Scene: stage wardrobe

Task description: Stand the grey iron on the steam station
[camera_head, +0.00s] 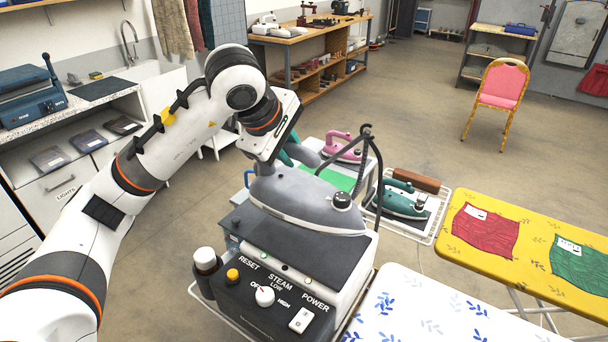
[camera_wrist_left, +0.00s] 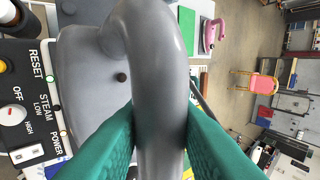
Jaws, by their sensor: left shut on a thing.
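The grey iron (camera_head: 300,205) is in my left gripper (camera_head: 297,158), whose teal fingers are shut on its handle. In the left wrist view, the fingers (camera_wrist_left: 160,130) press on both sides of the thick grey handle (camera_wrist_left: 152,60). The steam station (camera_head: 280,308) is a box with a dark top and a front panel marked RESET, STEAM and POWER. The iron is roughly level over the dark top, sole down, nose to the right. I cannot tell whether the sole touches it. My right gripper is out of view.
A teal iron (camera_head: 402,199) and a pink iron (camera_head: 343,147) stand behind the station. A dark hose loops up beside the grey iron. A white patterned ironing board (camera_head: 430,310) and a yellow one (camera_head: 480,250) stand at right. A brown bottle (camera_head: 206,261) is at the station's left.

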